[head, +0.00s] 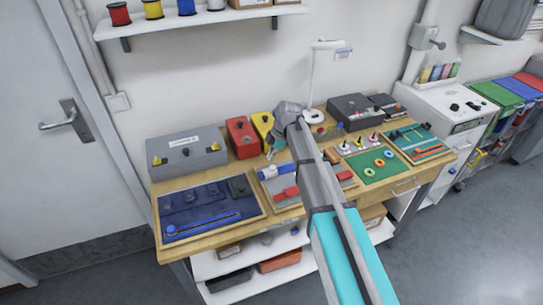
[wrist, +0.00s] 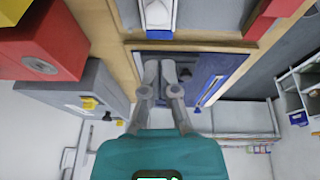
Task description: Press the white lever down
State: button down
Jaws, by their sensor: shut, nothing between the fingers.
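The white lever (head: 279,171) has a blue end and sits on a light tray with red parts in the middle of the workbench. In the wrist view the white lever (wrist: 158,12) shows at the top edge, its blue end toward my fingers; its far part is cut off. My gripper (head: 270,155) is above the bench, just behind and near the lever in the head view, partly hidden by my arm. In the wrist view my gripper (wrist: 161,66) has its fingers together and empty, over the blue panel's edge, with a visible gap to the lever.
A blue panel (head: 190,226) lies at the bench's front left. A grey case (head: 185,155), a red box (head: 241,138) and a yellow box (head: 262,127) stand behind. A green board (head: 370,172) with rings lies right. A white lamp (head: 309,80) rises at the back.

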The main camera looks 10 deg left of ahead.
jog(key=w+d+p+v, duration=0.1)
jog(key=d+p+v, duration=0.1)
jog(key=p+v, duration=0.7)
jog(key=shift+v, duration=0.85)
jog(key=shift+d, duration=0.15)
jog(key=s+d+f+m+h+b, duration=0.1)
jog(key=s+d+f+m, duration=0.1)
jog(key=s+d+m, duration=0.8)
jog(key=s+d+f+m+t+h+b, duration=0.1)
jog(key=s+d+f+m+h+b, duration=0.1)
jog(key=s+d+m, duration=0.8)
jog(key=s+m, duration=0.2)
jog(key=m, duration=0.2)
jog(key=shift+s+d+f+h, duration=0.3)
jog(key=shift+s+d+f, duration=0.05)
jog(key=shift+s+f, duration=0.05)
